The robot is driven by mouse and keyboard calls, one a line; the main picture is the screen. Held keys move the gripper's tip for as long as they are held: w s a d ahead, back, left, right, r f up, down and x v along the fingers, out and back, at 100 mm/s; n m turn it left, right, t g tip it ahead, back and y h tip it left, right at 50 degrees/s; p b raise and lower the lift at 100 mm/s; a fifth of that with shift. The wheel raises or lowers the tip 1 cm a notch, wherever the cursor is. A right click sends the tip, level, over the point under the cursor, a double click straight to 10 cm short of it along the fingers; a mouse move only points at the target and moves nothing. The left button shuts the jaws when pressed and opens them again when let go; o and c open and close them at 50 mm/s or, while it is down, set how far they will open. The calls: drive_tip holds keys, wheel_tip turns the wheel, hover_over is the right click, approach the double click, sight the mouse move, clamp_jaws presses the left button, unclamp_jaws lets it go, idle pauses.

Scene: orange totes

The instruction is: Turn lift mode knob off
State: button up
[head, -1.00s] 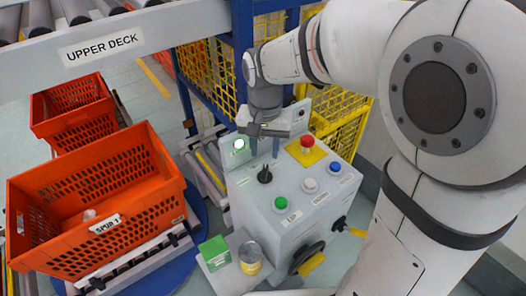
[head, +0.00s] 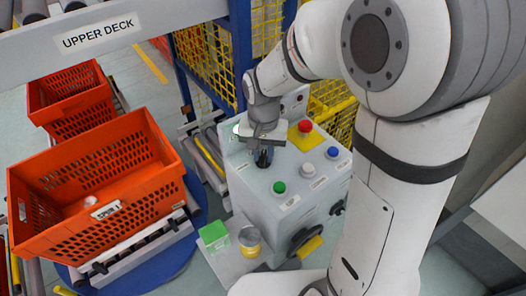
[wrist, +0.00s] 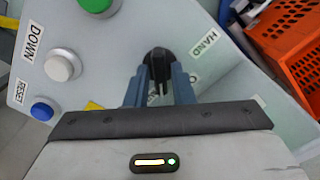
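The black lift mode knob (wrist: 158,62) stands on the sloping top of the grey control box (head: 245,180); its turned position is hard to read. The wrist view shows the word HAND beside it and another label partly hidden by a finger. My gripper (wrist: 160,78) has its two blue-grey fingers close together, one on each side of the knob, seemingly pressed on it. In the head view the knob (head: 263,160) is at the tips of my gripper (head: 263,153), which points down from above.
Green (head: 279,187), white (head: 308,170) and blue (head: 333,152) buttons and a red emergency stop (head: 305,126) are close to the right. An orange tote (head: 150,160) stands left, yellow mesh (head: 345,120) behind.

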clamp_jaws()
drive_tip(key=n+b, duration=0.1)
drive_tip(key=n, duration=0.3)
drive_tip(key=shift+n, duration=0.3)
drive_tip(key=shift+n+b, duration=0.7)
drive_tip(key=shift+n, duration=1.3)
drive_tip(key=shift+o, duration=1.6)
unclamp_jaws()
